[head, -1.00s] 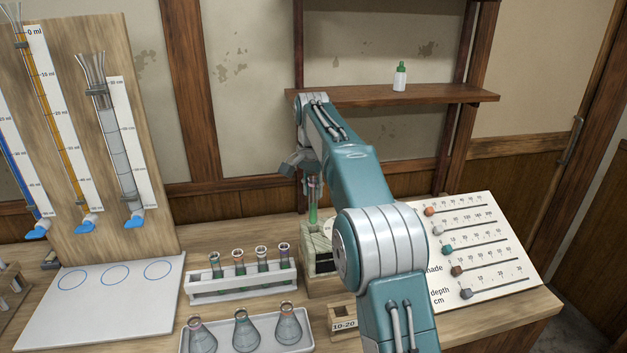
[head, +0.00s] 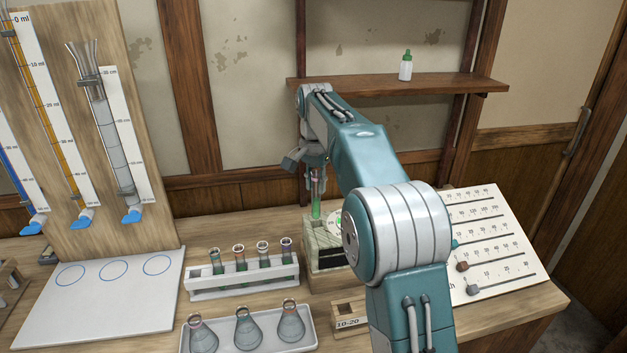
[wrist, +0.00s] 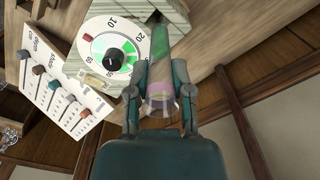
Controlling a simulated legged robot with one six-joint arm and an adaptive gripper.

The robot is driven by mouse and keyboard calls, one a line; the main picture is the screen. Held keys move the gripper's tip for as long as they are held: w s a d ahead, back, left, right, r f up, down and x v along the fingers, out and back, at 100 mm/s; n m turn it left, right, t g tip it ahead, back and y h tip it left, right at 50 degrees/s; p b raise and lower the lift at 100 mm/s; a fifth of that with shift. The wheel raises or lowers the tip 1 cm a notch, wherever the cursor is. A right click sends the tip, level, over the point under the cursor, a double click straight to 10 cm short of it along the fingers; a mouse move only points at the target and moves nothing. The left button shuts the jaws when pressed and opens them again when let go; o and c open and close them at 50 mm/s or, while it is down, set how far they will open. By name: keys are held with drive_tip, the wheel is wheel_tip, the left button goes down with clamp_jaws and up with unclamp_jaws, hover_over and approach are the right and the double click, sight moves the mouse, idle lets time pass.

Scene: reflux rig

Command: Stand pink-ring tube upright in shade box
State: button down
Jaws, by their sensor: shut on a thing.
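My gripper (head: 316,168) is shut on the pink-ring tube (head: 316,200), a clear tube with green contents. The tube hangs near upright, its lower end at the top of the shade box (head: 322,238). I cannot tell whether that end is inside the box. In the wrist view the tube (wrist: 160,62) lies between both fingers (wrist: 161,78), with its pinkish mouth nearest the camera. The box's pale striped top (wrist: 180,12) shows beyond it. A round dial (wrist: 112,55) with a green band and black knob sits beside the tube. My arm hides part of the box's right side.
A white rack (head: 243,282) with several tubes stands left of the box. A tray of flasks (head: 250,341) and a wooden block marked 10-20 (head: 350,316) are in front. A slider board (head: 490,240) lies right, partly behind my arm. A shelf (head: 420,88) is above.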

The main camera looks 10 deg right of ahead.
sight(317, 219)
drive_tip(key=shift+s+d, duration=0.1)
drive_tip(key=shift+f, duration=0.2)
idle(0.4)
drive_tip(key=shift+f, duration=1.55)
drive_tip(key=shift+f, duration=0.15)
drive_tip(key=shift+f, duration=2.15)
drive_tip(key=shift+c, duration=2.2)
unclamp_jaws()
drive_tip(key=shift+r, duration=0.1)
